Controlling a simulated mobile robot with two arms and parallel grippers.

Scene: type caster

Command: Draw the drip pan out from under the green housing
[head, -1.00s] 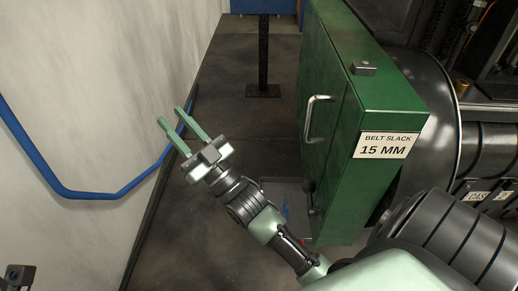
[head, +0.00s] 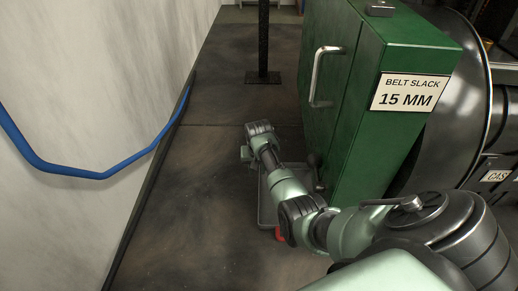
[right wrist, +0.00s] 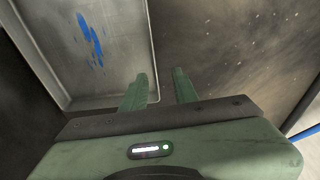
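The green housing (head: 345,130) stands at the right with its "BELT SLACK 15 MM" label. The grey drip pan (head: 267,212) lies low on the floor at its foot, partly hidden by my right arm. In the right wrist view the pan (right wrist: 118,60) shows a raised rim and a blue stain inside. My right gripper (right wrist: 162,72) is open, with the pan's rim running between its fingers; the left finger is over the pan, the right one over bare floor. I cannot tell whether they touch the rim. The head view mostly hides its fingers. My left gripper is not in view.
A blue hose (head: 90,172) runs along the pale wall at the left. A black post (head: 263,40) stands on the floor at the back. A small red part (head: 279,235) shows beside the pan. The dark floor left of the pan is clear.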

